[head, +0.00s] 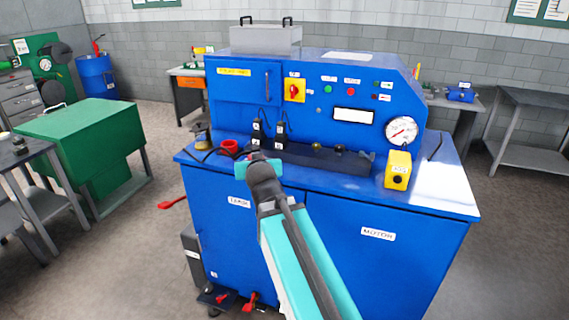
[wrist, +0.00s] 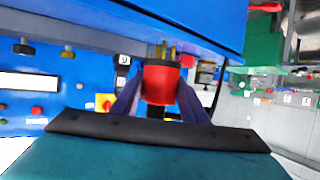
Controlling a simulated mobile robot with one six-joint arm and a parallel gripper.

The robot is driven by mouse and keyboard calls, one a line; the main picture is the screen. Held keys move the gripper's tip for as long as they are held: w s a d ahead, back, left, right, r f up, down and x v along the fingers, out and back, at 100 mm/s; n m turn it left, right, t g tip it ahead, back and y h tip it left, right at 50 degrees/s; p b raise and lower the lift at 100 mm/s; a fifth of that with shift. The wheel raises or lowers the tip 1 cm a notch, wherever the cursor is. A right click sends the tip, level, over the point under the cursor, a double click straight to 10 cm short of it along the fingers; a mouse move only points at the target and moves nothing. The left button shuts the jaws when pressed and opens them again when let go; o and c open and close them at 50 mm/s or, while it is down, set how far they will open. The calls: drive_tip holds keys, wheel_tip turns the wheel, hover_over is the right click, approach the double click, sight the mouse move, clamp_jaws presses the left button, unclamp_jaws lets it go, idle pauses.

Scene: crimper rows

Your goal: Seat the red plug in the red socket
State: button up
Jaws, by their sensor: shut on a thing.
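My gripper (wrist: 160,98) is shut on the red plug (wrist: 159,82), which sits between its two fingers in the wrist view. The plug's brass-coloured prongs point away from my palm. In the head view my gripper (head: 257,163) is above the front left part of the blue bench top, and my wrist hides most of it and the plug. A red round piece (head: 230,147) with a dark opening lies on the bench top left of my gripper. I cannot tell whether it is the red socket. No other socket is clearly recognisable.
Two black upright blocks (head: 268,136) with cables stand behind my gripper. A dark rail (head: 320,158) with small knobs runs to the right, ending near a yellow box (head: 397,170). The blue panel (head: 318,100) rises at the back. The right end of the bench top is mostly clear.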

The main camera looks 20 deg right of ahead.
drive_tip(key=shift+w+a+r+n+y, duration=0.3)
drive_tip(key=shift+a+r+y, duration=0.2)
drive_tip(key=shift+a, duration=0.2)
drive_tip(key=shift+w+a+r+n+y, duration=0.2)
drive_tip(key=shift+a+r+n+y, duration=0.15)
drive_tip(key=shift+a+r+n, duration=0.25)
drive_tip(key=shift+w+a+r+n+y, duration=0.25)
drive_tip(key=shift+a+r+y, duration=0.2)
drive_tip(key=shift+a, duration=0.35)
